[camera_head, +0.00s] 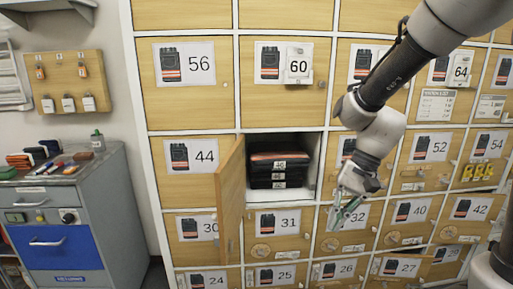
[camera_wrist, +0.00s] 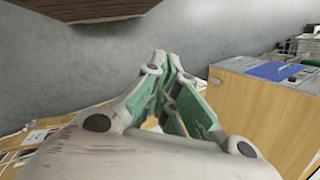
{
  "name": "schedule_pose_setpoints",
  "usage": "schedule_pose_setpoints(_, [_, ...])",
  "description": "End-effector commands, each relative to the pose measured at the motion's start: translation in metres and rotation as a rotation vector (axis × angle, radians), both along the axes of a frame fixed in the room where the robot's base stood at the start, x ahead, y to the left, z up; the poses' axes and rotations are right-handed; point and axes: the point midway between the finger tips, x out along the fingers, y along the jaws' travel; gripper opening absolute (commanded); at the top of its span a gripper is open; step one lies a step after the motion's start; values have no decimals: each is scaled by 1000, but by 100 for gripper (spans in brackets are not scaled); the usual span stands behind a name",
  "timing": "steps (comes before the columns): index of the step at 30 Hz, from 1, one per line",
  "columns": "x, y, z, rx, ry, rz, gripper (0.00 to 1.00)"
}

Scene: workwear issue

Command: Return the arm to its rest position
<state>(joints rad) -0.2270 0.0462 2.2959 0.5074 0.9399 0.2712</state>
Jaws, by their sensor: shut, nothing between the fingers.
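My gripper (camera_head: 345,215) hangs in front of the locker wall near door 32 (camera_head: 361,216), to the right of an open compartment. In the wrist view my gripper (camera_wrist: 168,90) shows green pads on its fingers, which are closed together with nothing held. My arm reaches in from the upper right. The open compartment (camera_head: 312,183) holds a stack of dark folded items (camera_head: 280,168) with labels that seem to read 46. Its wooden door (camera_head: 230,195) stands swung out on the left.
Numbered locker doors such as 56 (camera_head: 186,80) and 44 (camera_head: 192,161) surround the compartment. A grey cabinet (camera_head: 118,205) with a blue front panel stands at left, with tools on top. A wooden board (camera_head: 70,82) with tags hangs above it.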

Motion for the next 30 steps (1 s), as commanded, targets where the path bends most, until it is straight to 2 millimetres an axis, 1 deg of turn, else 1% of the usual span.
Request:
schedule_pose_setpoints(1, [-8,-19,12,-27,-57,71,0])
schedule_pose_setpoints(6, [-36,-79,44,-146,-222,290,0])
schedule_pose_setpoints(9, [-52,-110,62,-222,-306,370,0])
schedule_pose_setpoints(12, [-67,-135,79,-296,-383,405,0])
schedule_pose_setpoints(15, [-82,-154,94,-356,-452,394,0])
schedule_pose_setpoints(18, [-93,-164,106,-387,-514,365,0])
schedule_pose_setpoints(23, [-101,-170,121,-405,-585,320,0])
schedule_pose_setpoints(26, [-102,-172,124,-411,-599,305,0])
schedule_pose_setpoints(30, [-102,-172,124,-411,-596,301,0])
